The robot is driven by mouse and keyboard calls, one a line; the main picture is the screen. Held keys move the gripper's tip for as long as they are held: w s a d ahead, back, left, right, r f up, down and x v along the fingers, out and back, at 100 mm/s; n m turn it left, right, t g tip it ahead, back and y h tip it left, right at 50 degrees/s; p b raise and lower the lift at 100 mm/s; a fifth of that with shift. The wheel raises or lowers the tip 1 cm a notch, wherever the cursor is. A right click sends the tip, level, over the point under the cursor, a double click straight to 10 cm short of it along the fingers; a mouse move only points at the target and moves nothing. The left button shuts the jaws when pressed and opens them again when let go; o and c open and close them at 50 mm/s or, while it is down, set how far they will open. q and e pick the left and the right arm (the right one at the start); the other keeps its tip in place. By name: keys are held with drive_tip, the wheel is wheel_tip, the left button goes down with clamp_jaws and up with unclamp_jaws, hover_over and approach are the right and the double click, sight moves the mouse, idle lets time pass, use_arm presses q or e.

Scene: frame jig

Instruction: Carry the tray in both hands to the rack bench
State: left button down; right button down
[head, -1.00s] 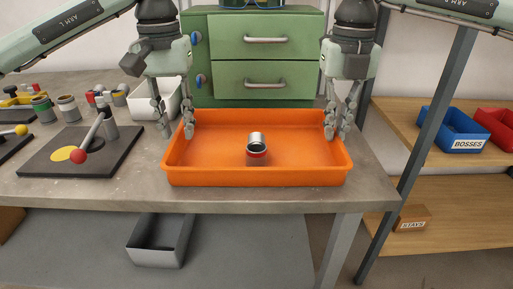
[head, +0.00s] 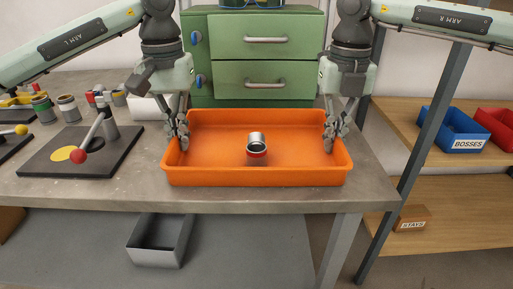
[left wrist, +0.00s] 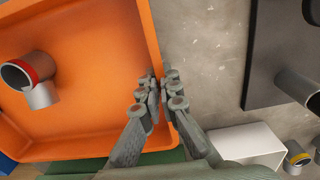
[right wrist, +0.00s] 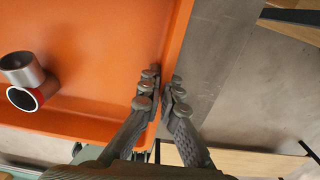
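The orange tray (head: 210,175) lies on the grey workbench, and a metal tubular part with a red band (head: 257,146) is inside it. My left gripper (head: 177,142) is at the tray's left wall. In the left wrist view its fingers (left wrist: 158,92) are closed with the rim between them. My right gripper (head: 336,136) is at the tray's right wall. In the right wrist view its fingers (right wrist: 163,90) are also closed on either side of the rim. The rack bench (head: 480,162), with wooden shelves, stands at the right.
A green drawer cabinet (head: 253,60) stands behind the tray. A black plate with a red-knobbed lever (head: 80,152) and several small cans are at the left. A blue bin labelled BOSSES (head: 455,130) and a red bin (head: 497,125) sit on the rack's upper shelf, behind a grey post (head: 425,130).

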use_arm(q)
drive_tip(key=shift+r, duration=0.15)
use_arm(e)
drive_tip(key=shift+r, duration=0.15)
